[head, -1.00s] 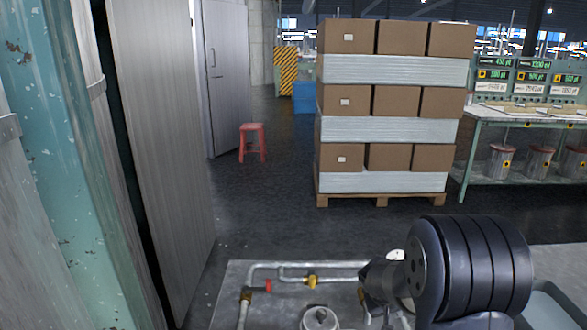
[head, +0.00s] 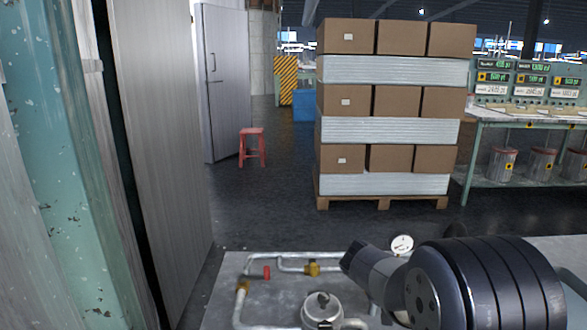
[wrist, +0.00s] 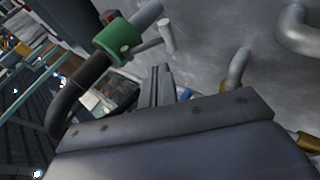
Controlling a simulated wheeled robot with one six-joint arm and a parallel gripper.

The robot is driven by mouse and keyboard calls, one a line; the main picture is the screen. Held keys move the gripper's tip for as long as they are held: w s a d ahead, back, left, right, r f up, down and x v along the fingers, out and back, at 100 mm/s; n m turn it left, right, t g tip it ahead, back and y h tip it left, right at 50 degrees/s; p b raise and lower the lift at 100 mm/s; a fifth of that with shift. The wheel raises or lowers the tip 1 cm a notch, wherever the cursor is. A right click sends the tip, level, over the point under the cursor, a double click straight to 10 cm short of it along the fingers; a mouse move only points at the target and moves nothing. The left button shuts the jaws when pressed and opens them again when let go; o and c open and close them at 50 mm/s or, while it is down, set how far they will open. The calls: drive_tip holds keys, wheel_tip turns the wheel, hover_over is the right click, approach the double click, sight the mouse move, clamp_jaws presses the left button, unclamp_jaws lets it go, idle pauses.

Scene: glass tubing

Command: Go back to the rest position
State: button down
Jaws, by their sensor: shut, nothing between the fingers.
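In the wrist view my gripper (wrist: 162,85) shows with its fingers together and nothing between them. Beyond it are a green fitting (wrist: 118,38) on a dark bent pipe and a short grey pipe end (wrist: 238,68). In the head view my arm's dark, ringed joint fills the lower right, and the fingers cannot be made out there. The glass-tubing scene's pipework (head: 262,257), with a red-handled valve (head: 267,272) and a brass valve (head: 312,267), lies on a grey bench top (head: 225,285) left of my arm.
A round gauge (head: 402,245) stands right behind my arm, and a metal canister (head: 321,306) stands on the bench left of it. A tall grey panel (head: 160,150) rises at the left. Stacked boxes on a pallet (head: 382,203) and a red stool (head: 252,148) stand farther back on open floor.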

wheel_tip(320, 180, up, 5)
drive_tip(key=h+b, duration=0.2)
drive_tip(key=b, duration=0.1)
wheel_tip(320, 180, down, 5)
drive_tip(key=y+p, duration=0.2)
drive_tip(key=p, duration=0.4)
drive_tip(key=shift+r+y+p, duration=0.15)
drive_tip(key=shift+y+p, duration=0.15)
drive_tip(key=y+p, duration=0.1)
drive_tip(key=p, duration=0.2)
drive_tip(key=shift+f, duration=0.2)
drive_tip(key=y+p, duration=0.1)
drive_tip(key=p, duration=0.1)
drive_tip(key=shift+s+a+p, duration=0.1)
drive_tip(key=shift+p, duration=0.3)
drive_tip(key=p, duration=0.2)
drive_tip(key=m+y+p, duration=0.1)
drive_tip(key=p, duration=0.2)
drive_tip(key=shift+s+a+r+y, duration=0.1)
drive_tip(key=shift+s+r+y, duration=0.1)
drive_tip(key=shift+s+y, duration=0.1)
drive_tip(key=p, duration=0.3)
drive_tip(key=shift+r+y, duration=0.3)
drive_tip(key=shift+y, duration=0.1)
